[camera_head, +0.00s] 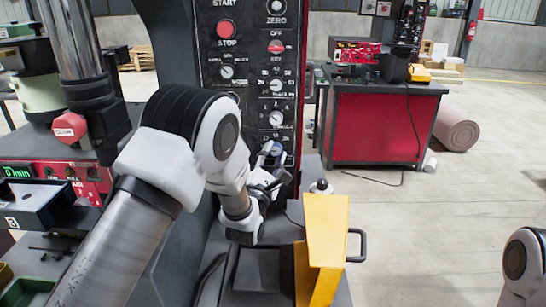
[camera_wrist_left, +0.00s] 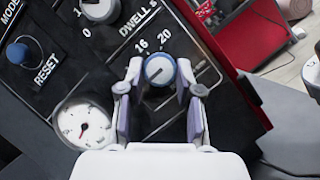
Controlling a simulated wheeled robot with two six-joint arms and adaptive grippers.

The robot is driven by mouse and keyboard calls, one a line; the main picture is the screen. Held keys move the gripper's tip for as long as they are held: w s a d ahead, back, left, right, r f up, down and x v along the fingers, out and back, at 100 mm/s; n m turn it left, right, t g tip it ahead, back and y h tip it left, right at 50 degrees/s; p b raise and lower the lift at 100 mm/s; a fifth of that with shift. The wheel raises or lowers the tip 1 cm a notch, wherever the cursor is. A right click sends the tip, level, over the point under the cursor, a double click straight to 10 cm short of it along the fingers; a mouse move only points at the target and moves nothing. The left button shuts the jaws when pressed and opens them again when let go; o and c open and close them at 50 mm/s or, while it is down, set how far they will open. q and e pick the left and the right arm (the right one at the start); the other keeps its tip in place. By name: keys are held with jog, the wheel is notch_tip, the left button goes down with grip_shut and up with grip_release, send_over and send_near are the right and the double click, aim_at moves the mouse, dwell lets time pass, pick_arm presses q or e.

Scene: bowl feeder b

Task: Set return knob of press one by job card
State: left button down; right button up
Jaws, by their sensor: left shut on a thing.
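My left gripper (camera_head: 270,168) is at the lower part of the black control panel (camera_head: 237,30), partly hidden by its own arm in the head view. In the left wrist view, its two fingers (camera_wrist_left: 161,88) stand on either side of a round knob (camera_wrist_left: 158,71) with a blue rim and pale face, and are shut on it. The marks 16 and 20 show above this knob, with the words DWELL s nearby. I cannot read a return label. Other knobs (camera_head: 276,118) sit higher on the panel. No job card is legible. My right gripper is out of view.
A round gauge (camera_wrist_left: 84,124) and a blue RESET button (camera_wrist_left: 17,53) are close to the fingers. A yellow box-like part (camera_head: 325,245) stands to the right of the gripper.

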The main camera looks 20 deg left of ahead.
pick_arm(q)
jog(key=shift+r, duration=0.25)
jog(key=c, duration=0.8)
grip_release()
jog(key=shift+w+f, duration=0.1)
jog(key=shift+o, duration=0.2)
jog(key=shift+f, duration=0.1)
jog(key=shift+s+f, duration=0.1)
jog(key=shift+s, duration=0.1)
jog(key=v, duration=1.1)
jog(key=shift+s, duration=0.25)
jog(key=shift+f, duration=0.1)
